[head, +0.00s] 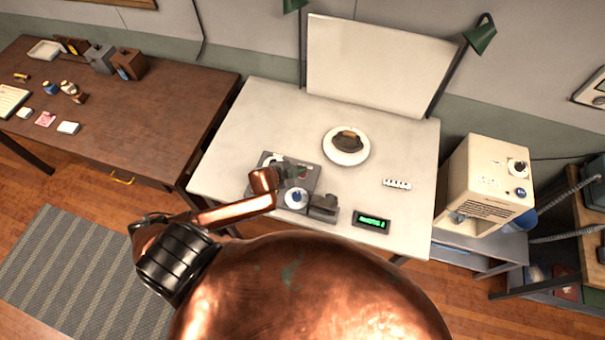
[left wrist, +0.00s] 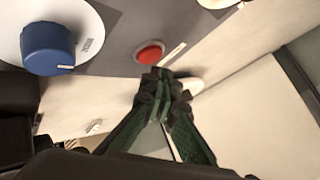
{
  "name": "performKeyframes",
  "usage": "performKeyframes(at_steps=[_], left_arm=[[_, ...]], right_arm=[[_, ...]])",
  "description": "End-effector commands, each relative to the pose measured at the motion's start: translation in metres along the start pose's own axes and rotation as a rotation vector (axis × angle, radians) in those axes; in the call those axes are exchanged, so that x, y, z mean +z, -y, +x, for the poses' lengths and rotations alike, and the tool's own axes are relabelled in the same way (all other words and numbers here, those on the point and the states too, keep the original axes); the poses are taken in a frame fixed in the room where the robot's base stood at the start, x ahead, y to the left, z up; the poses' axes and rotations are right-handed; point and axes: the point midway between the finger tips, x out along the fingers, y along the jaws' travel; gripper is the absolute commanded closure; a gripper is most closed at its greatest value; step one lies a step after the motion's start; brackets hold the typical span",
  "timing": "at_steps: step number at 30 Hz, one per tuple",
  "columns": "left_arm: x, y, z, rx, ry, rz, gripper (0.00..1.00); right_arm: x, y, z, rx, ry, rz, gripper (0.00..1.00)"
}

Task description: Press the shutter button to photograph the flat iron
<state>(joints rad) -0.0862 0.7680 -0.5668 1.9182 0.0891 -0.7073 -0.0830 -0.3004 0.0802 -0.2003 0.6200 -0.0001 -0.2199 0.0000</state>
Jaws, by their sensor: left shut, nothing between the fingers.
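The flat iron (head: 347,139), dark and brown, sits on a round white plate (head: 333,158) on the pale table. A grey control panel (head: 259,187) lies nearer me, with a blue knob on a white dial (head: 296,197). In the left wrist view a red button (left wrist: 150,53) shows on the panel, to the right of the blue knob (left wrist: 48,48). My left gripper (left wrist: 165,86) is shut and empty, its green fingers with dark tips just below the red button in that view. I cannot tell whether they touch the panel. My right gripper is not in view.
A white backdrop (head: 370,65) stands behind the plate between green lamps (head: 481,36). A dark block, a small display (head: 371,221) and a white strip (head: 397,183) are on the table. A cream machine (head: 490,180) stands right; a brown desk (head: 160,115) stands left.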

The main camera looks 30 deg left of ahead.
Motion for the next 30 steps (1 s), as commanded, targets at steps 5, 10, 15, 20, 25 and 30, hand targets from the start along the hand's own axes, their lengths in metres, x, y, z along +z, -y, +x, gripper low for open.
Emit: performKeyframes(at_steps=[5,10,15,20,25,30], left_arm=[[0.0000,0.0001,0.0000,0.000,0.000,0.000,1.00],[0.0000,0.0001,0.0000,0.000,0.000,0.000,1.00],[0.0000,0.0001,0.0000,0.000,0.000,0.000,1.00],[0.0001,0.0001,0.0000,0.000,0.000,0.000,1.00],[0.0013,-0.0014,0.0016,0.000,0.000,0.000,1.00],[0.0046,-0.0042,0.0054,0.000,0.002,0.000,1.00]], right_arm=[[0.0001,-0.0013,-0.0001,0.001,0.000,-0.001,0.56],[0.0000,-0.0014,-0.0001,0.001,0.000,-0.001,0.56],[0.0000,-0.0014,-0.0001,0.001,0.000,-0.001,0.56],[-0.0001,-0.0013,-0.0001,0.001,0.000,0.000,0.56],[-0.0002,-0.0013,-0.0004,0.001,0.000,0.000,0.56],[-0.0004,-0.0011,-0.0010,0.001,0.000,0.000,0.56]])
